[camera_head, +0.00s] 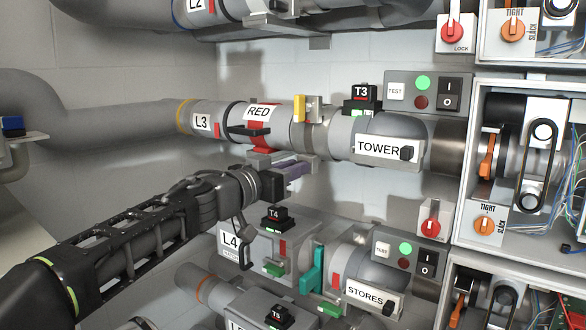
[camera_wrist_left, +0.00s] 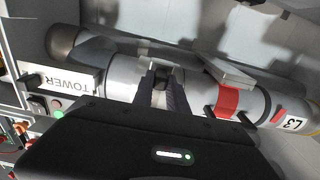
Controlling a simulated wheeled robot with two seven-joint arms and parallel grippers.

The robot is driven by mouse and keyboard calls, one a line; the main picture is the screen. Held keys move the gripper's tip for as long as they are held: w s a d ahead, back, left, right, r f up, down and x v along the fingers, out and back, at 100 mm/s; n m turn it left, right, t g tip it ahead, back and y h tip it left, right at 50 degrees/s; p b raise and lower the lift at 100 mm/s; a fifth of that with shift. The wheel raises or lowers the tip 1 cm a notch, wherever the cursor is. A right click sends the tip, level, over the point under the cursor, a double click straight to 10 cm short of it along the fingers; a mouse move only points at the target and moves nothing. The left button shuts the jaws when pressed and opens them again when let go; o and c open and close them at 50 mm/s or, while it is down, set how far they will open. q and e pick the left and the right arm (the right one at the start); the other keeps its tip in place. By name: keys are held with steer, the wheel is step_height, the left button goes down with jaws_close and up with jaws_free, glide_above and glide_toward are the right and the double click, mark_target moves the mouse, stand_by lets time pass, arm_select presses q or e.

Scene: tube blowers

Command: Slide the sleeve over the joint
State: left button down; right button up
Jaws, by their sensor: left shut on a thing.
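The L3 pipe line runs from the L3 and RED labels (camera_head: 257,112) to the TOWER end (camera_head: 377,149). A grey sleeve-like section (camera_head: 338,138) lies between the red band (camera_head: 262,136) and the TOWER label. The red band also shows in the left wrist view (camera_wrist_left: 224,101). My left gripper (camera_head: 300,168) is just below this line; in the wrist view its purple fingers (camera_wrist_left: 162,88) are closed on a small dark block (camera_wrist_left: 162,76) against the grey section. The exact joint edge is hard to tell. My right gripper is out of view.
A yellow latch (camera_head: 299,109) and the black T3 unit (camera_head: 361,98) stand on the upper line. Open machine boxes (camera_head: 480,205) with belts and wires stand at the right.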

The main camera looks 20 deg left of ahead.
arm_select(q)
steer(key=a+p, duration=0.1)
steer(key=w+a+p, duration=0.1)
steer(key=a, duration=0.1)
steer(key=w+a+p, duration=0.1)
steer(key=a+p, duration=0.1)
steer(key=shift+a, duration=0.1)
steer(key=c, duration=1.3)
jaws_free()
steer(key=shift+a, duration=0.1)
steer(key=shift+c, duration=0.2)
steer(key=shift+s, duration=0.1)
